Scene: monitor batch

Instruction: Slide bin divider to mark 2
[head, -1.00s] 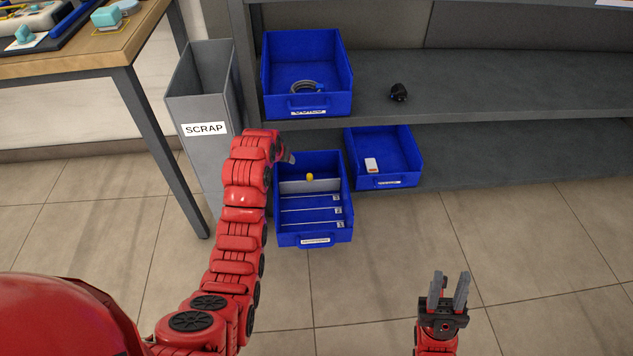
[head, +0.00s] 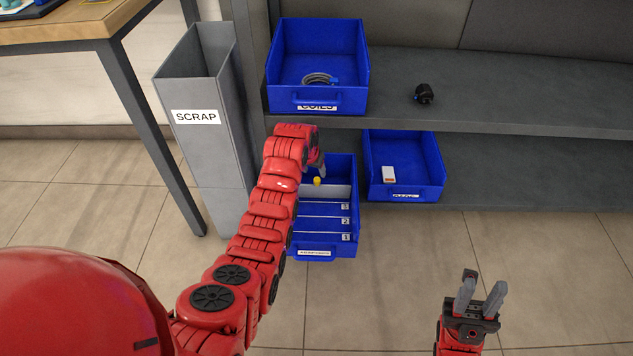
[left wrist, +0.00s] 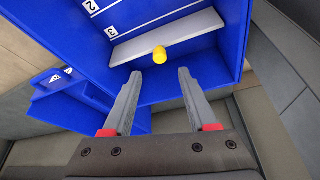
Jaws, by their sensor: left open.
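The blue bin (head: 327,252) with the divider stands on the lower level, pulled forward. Its grey-white divider (head: 338,191) carries a yellow knob (head: 317,181) and stands behind the line marked 3, further back than lines 2 and 1. In the left wrist view the divider (left wrist: 190,31) and yellow knob (left wrist: 159,55) lie just ahead of my open left gripper (left wrist: 157,74), with the knob roughly between the fingertips and not gripped. In the head view my left gripper (head: 320,163) is over the bin's back, partly hidden by its arm. My right gripper (head: 482,294) is open and empty, low at the right.
A blue coil bin (head: 318,98) sits on the shelf above, close to my left arm. Another blue bin (head: 420,194) with a small white item stands to the right. A grey scrap bin (head: 190,130) is at the left. Open floor lies in front.

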